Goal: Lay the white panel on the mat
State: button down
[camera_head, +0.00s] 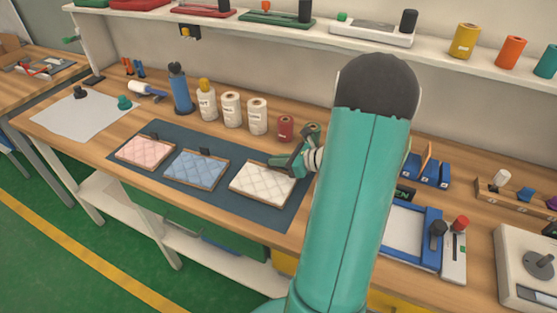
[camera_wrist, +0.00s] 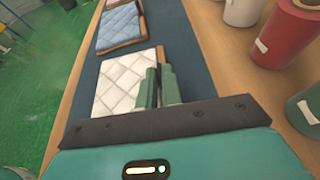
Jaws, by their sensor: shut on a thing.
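The white panel (camera_head: 262,186) is a quilted square with a wooden edge, at the right end of the dark blue mat (camera_head: 299,196). It also shows in the wrist view (camera_wrist: 120,84). My gripper (camera_head: 274,164) is at the panel's back right part. In the wrist view, the two green fingers (camera_wrist: 160,72) are close together over its near right side, shut on it. The fingers hide the spot they grip. The panel looks about level; I cannot tell whether it touches the mat.
A blue panel (camera_head: 197,169) and a pink panel (camera_head: 145,150) lie on the mat to the left. A blue-framed tray (camera_head: 408,229) is to the right, partly behind my arm.

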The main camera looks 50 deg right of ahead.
jog(key=shift+f, duration=0.1)
jog(key=c, duration=1.6)
grip_release()
